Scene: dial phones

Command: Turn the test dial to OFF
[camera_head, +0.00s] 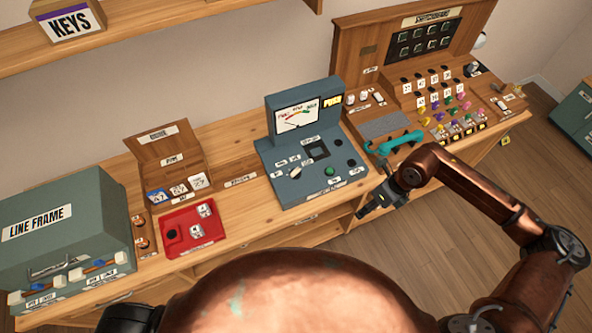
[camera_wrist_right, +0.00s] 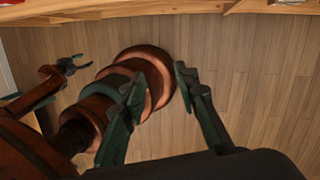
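The grey-green test unit (camera_head: 268,158) stands mid-table with a meter (camera_head: 297,115) on its upright back. Its test dial, a small pale knob (camera_head: 295,172), sits on the sloped front with small labels around it. The labels and the knob's setting are too small to read. My right gripper (camera_head: 368,207) is to the right of the unit, apart from the dial, near the table's front edge. Its two fingers in the wrist view (camera_wrist_right: 158,80) are spread with nothing between them. My left gripper (camera_wrist_right: 79,64) shows small in the wrist view, its jaws apart and empty.
A switchboard (camera_head: 400,95) with a teal handset (camera_head: 400,142) stands right of the unit. A red tray (camera_head: 185,243), a wooden card box (camera_head: 165,150) and the line frame box (camera_head: 70,215) are to the left. A shelf (camera_head: 150,40) hangs above.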

